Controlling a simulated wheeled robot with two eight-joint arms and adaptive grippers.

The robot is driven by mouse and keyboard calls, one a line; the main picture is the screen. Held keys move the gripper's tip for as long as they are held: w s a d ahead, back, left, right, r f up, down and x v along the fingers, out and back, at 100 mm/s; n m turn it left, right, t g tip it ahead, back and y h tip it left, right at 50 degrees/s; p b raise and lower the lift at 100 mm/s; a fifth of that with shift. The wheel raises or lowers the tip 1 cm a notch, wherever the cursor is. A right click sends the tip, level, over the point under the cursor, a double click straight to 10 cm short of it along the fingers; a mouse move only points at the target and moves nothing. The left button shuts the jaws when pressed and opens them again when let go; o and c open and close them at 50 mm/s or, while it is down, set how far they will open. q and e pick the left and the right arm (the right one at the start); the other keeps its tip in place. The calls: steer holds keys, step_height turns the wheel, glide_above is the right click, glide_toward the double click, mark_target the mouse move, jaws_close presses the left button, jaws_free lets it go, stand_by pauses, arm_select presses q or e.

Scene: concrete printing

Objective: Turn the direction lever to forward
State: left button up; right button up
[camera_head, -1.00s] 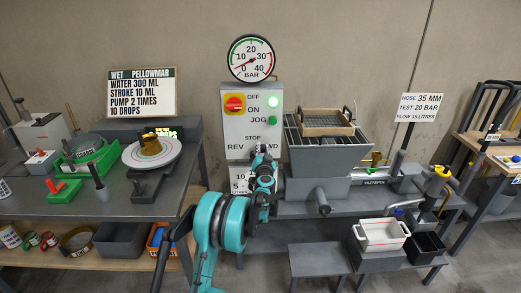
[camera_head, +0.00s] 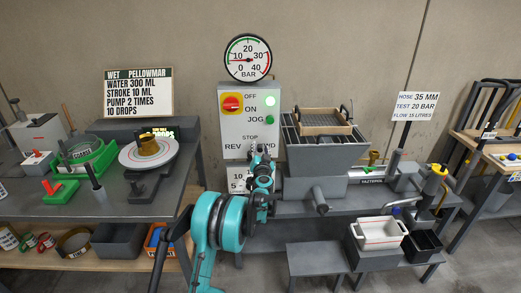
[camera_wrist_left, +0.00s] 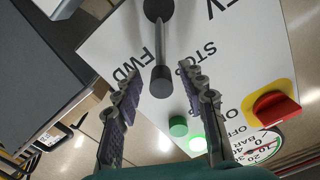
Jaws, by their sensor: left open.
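The direction lever shows in the left wrist view as a dark rod with a round black knob (camera_wrist_left: 160,82). Its rod runs from a dark pivot at the top edge of the picture. The knob appears between the FWD and STOP labels on the white control panel (camera_head: 236,130). My left gripper (camera_wrist_left: 160,88) is open, with one finger on each side of the knob and visible gaps to it. In the head view my left gripper (camera_head: 262,156) is in front of the panel's lower part and hides the lever. My right gripper is not in view.
The panel carries a red rotary switch (camera_head: 232,103) and green buttons (camera_head: 270,118), with a pressure gauge (camera_head: 248,57) above. A grey hopper (camera_head: 325,150) stands close to the right of my gripper. A work table (camera_head: 130,200) is at the left.

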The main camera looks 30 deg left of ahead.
arm_select(q)
steer(key=v, duration=1.1)
steer(key=shift+s+d, duration=0.2)
steer(key=shift+s, duration=0.05)
steer(key=s+d+r+m+t+h, duration=0.2)
steer(key=s+d+r+m+h, duration=0.25)
steer(key=d+r+h, duration=0.6)
steer(key=s+d+f+g+h, duration=0.1)
steer(key=s+d+f+g, duration=0.15)
steer(key=s+d, duration=0.95)
steer(key=s+f+n+g, duration=0.1)
steer(key=s+f+g, duration=0.1)
steer(key=s+f, duration=0.2)
steer(key=s+a+f+n+g+y, duration=0.1)
steer(key=s+f+g, duration=0.2)
steer(key=s, duration=0.7)
steer(key=s+f+n+g+y, duration=0.1)
steer(key=s+f+g, duration=0.2)
steer(key=s+f, duration=0.2)
steer(key=s, duration=0.2)
steer(key=shift+s, duration=0.4)
